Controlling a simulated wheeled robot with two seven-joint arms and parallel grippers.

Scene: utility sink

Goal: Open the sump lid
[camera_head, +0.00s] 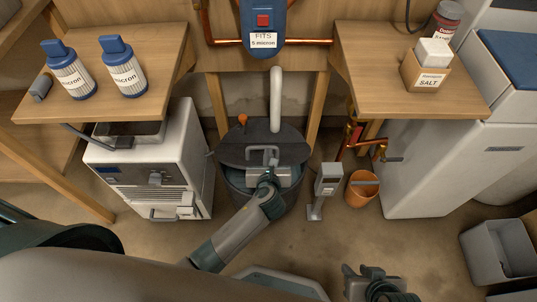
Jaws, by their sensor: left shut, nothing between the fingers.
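The sump is a dark round basin (236,182) standing on the floor in the middle of the head view. Its dark lid (236,148) lies across the top, with a grey loop handle (262,149) on it. A white pipe (276,100) comes down at its back. My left gripper (264,168) is over the front part of the lid, just in front of the handle. It is shut and holds nothing; I cannot tell whether it touches the handle. It hides part of the lid's front edge. My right gripper (372,282) is low at the bottom right, away from the sump; its fingers are unclear.
A white appliance (198,150) stands left of the sump. A grey pedal-like post (326,185) and an orange bucket (361,190) stand to its right. Wooden counters with filters (125,72) and a salt box (427,72) overhang both sides.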

